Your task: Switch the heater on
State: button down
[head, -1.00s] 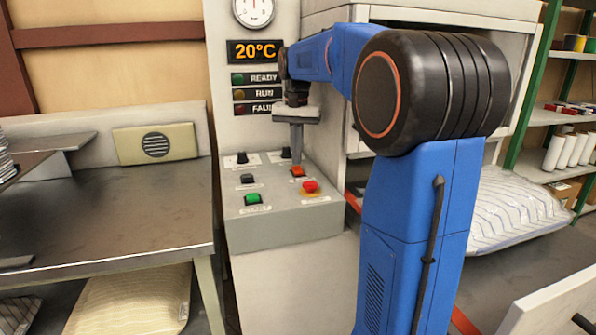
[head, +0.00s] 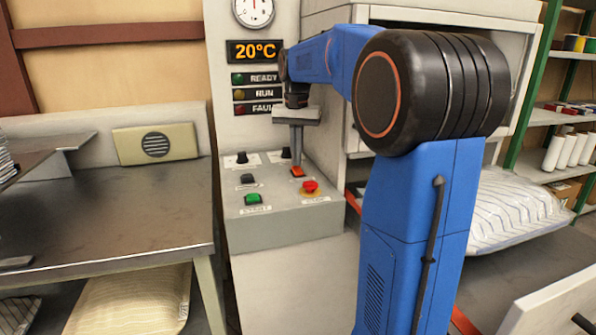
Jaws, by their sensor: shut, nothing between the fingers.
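The grey control panel (head: 285,233) stands ahead of me, left of my blue arm. My gripper (head: 297,164) points straight down with its fingers shut and empty. Its tips are right at the orange-red switch (head: 297,172) on the panel's sloped top and hide its far part. They look to be touching it, but I cannot tell for sure. The switch's label is not readable. The display (head: 255,52) above reads 20°C. The READY, RUN and FAULT lamps (head: 239,93) below it look dim.
A green START button (head: 254,199), a red mushroom button (head: 310,187), a black switch (head: 247,179) and black knobs (head: 242,158) sit close by on the panel. A dark worktable (head: 110,215) is at left. A striped pillow (head: 515,210) lies at right behind my arm.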

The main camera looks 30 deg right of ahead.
aim_at(297, 169)
jog(key=shift+f, duration=0.5)
dwell(0.3)
notch_tip(297, 169, up, 7)
dwell(1.0)
jog(key=shift+s, duration=0.1)
dwell(0.5)
